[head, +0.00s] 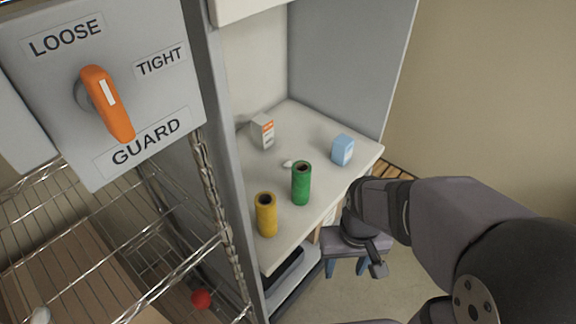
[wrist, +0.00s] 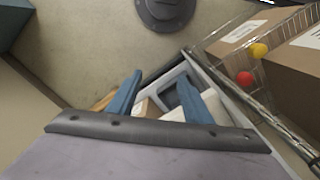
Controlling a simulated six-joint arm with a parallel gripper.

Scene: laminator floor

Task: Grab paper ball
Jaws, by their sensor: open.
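A small white crumpled-looking lump (head: 287,164), which may be the paper ball, lies on the pale shelf top (head: 325,145), just behind and left of the green roll. Another white rounded thing (head: 40,315) shows at the bottom left by the wire rack; I cannot tell what it is. My gripper (head: 346,270) is open, its two blue fingers pointing down in front of the shelf's front edge, lower than its top. In the wrist view my gripper (wrist: 160,78) shows spread fingers with nothing held between them. Neither white thing is clearly seen there.
A green roll (head: 301,184) and a yellow roll (head: 267,215) stand near the shelf's front edge. A white-orange carton (head: 263,131) and a blue carton (head: 343,150) stand farther back. A wire rack (head: 190,255) holds a red ball (head: 201,299).

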